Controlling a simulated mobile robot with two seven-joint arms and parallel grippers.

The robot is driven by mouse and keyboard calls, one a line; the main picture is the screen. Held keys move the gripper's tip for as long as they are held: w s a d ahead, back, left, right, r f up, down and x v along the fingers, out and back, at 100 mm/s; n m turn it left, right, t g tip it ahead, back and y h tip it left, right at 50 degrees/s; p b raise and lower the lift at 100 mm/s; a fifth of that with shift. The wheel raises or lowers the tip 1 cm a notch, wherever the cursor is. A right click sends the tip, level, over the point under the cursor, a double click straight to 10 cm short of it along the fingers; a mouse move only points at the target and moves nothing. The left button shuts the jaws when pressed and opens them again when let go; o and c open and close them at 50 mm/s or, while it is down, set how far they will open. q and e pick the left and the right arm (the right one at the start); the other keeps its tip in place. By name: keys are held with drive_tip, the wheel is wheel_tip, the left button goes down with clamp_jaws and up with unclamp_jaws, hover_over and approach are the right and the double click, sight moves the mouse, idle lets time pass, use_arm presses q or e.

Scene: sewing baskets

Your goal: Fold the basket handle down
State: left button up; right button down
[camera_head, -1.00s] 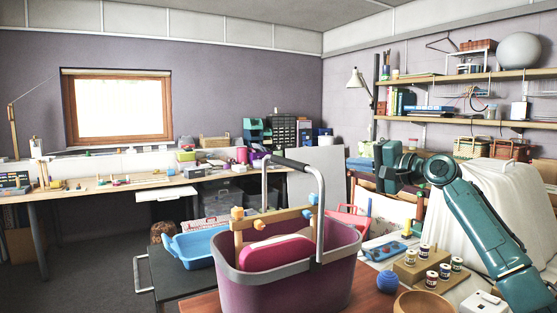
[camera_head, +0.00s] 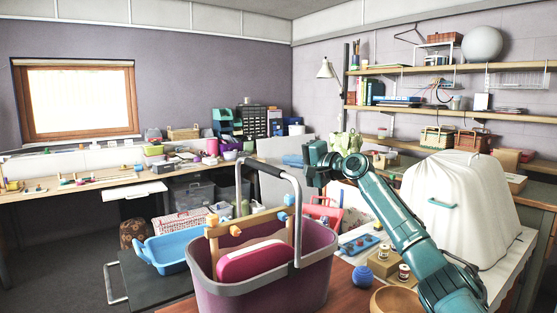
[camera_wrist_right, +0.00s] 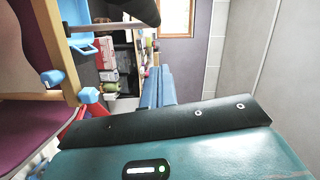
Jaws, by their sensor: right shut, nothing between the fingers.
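The purple basket (camera_head: 315,262) with a grey rim stands on the reddish-brown table. Its grey handle (camera_head: 298,222) stands up above the rim, with a black grip (camera_head: 268,167) at the top. In the right wrist view the black grip (camera_wrist_right: 136,8) shows at the top edge. My right gripper (camera_head: 290,160) points left near the upper right bend of the handle. Its blue fingers (camera_wrist_right: 158,84) are together and empty. I cannot tell whether they touch the handle. My left gripper is not in view.
A pink item (camera_head: 252,260) and wooden bars with blue and orange knobs fill the basket. A blue tray (camera_head: 165,252) is at its left. A blue yarn ball (camera_head: 362,276), a wooden bowl (camera_head: 392,300) and small spools stand at its right. A white-draped object (camera_head: 460,200) is further right.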

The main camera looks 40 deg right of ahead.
drive_tip(key=a, duration=0.2)
drive_tip(key=w+a, duration=0.1)
drive_tip(key=a, duration=0.1)
drive_tip(key=shift+f, duration=0.4)
drive_tip(key=shift+p, duration=0.35)
